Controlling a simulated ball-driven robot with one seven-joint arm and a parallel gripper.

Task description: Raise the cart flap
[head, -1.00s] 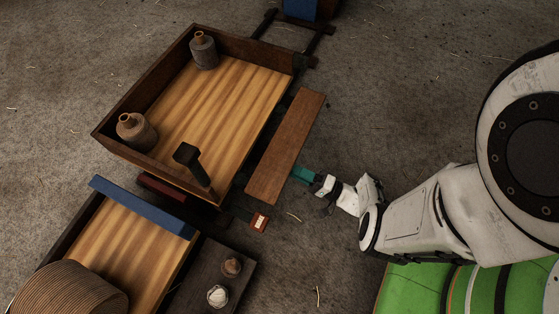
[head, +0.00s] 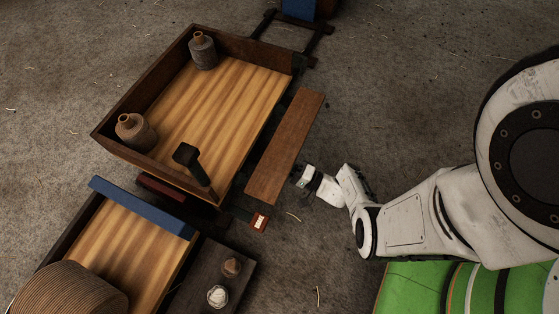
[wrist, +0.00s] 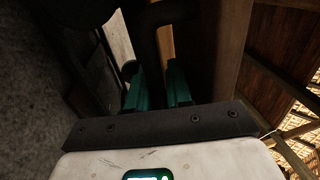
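The cart (head: 150,85) is a dark wooden box with a pale striped floor. Its flap (head: 285,150), a plain brown board, hangs lowered and tilted outward along the cart's open right side. My gripper reaches in from the right, its fingers hidden behind the flap's outer edge in the head view. In the wrist view the two teal fingers of my gripper (wrist: 157,80) stand apart, with a dark gap between them. A brown board surface, probably the flap, shows right of the fingers (wrist: 228,50). Contact with it cannot be told.
A second cart with a rope coil (head: 70,290) and a side shelf (head: 230,285) stands at lower left.

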